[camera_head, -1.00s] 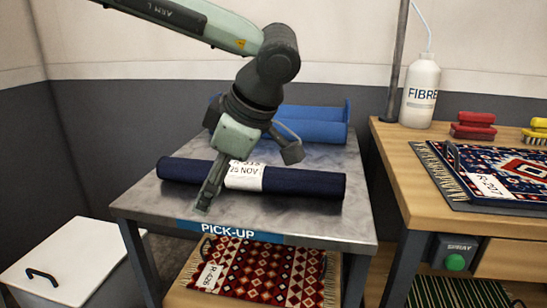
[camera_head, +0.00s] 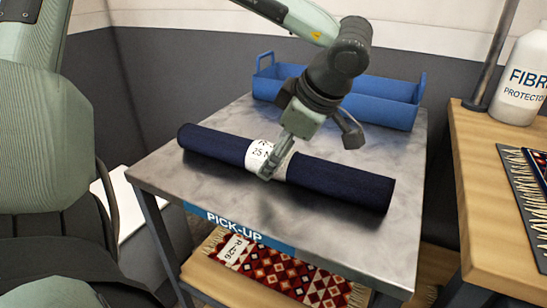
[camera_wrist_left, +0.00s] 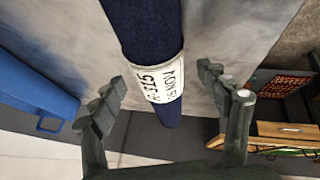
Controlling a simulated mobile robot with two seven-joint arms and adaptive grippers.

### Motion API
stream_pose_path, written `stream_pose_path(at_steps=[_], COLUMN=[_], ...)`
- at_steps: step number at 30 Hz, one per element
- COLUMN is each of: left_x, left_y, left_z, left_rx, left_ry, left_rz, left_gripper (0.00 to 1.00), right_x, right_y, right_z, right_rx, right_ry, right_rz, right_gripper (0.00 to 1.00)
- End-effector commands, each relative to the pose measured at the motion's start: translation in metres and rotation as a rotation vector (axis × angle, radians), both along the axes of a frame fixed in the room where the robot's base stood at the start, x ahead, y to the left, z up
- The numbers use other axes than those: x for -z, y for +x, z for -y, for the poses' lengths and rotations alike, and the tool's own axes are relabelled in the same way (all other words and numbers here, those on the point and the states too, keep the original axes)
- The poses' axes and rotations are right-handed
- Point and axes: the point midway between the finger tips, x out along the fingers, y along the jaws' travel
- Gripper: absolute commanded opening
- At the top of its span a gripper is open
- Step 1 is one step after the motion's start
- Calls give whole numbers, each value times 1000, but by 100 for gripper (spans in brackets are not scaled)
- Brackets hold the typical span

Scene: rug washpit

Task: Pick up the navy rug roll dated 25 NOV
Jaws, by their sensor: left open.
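The navy rug roll (camera_head: 330,180) lies across the grey metal pick-up table (camera_head: 400,240) with a white label around its middle. The label is partly covered in the head view; in the wrist view the roll (camera_wrist_left: 145,30) shows its label (camera_wrist_left: 158,80) ending in "NOV". My left gripper (camera_head: 310,155) is open over the roll at the label, one finger on the near side and one on the far side. In the wrist view the left gripper's fingers (camera_wrist_left: 162,90) stand either side of the roll, with gaps. I cannot tell how low the fingertips reach.
A blue tray (camera_head: 385,112) stands at the back of the table. A patterned red rug (camera_head: 290,275) lies on the shelf below. A wooden bench (camera_head: 480,180) with a white bottle (camera_head: 520,80) stands at the right. The table's front left is clear.

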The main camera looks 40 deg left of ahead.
Motion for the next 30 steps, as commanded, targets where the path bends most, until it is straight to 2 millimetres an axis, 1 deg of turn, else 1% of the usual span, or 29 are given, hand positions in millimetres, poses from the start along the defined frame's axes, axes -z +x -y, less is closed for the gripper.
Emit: stream_pose_path(at_steps=[1, 4, 12, 30], left_x=[6, 14, 16, 16], left_y=[0, 1, 1, 1], left_z=[-4, -8, -10, -10], left_rx=[-2, 0, 0, 0], left_ry=[-3, 0, 0, 0], left_rz=[-3, -1, 1, 1], left_gripper=[75, 75, 75, 2], right_x=[0, 1, 2, 2], right_y=[1, 2, 2, 2], right_z=[0, 0, 0, 1], right_rx=[0, 0, 1, 2], right_ry=[1, 2, 2, 1], right_rz=[2, 3, 4, 2], right_gripper=[70, 70, 70, 70])
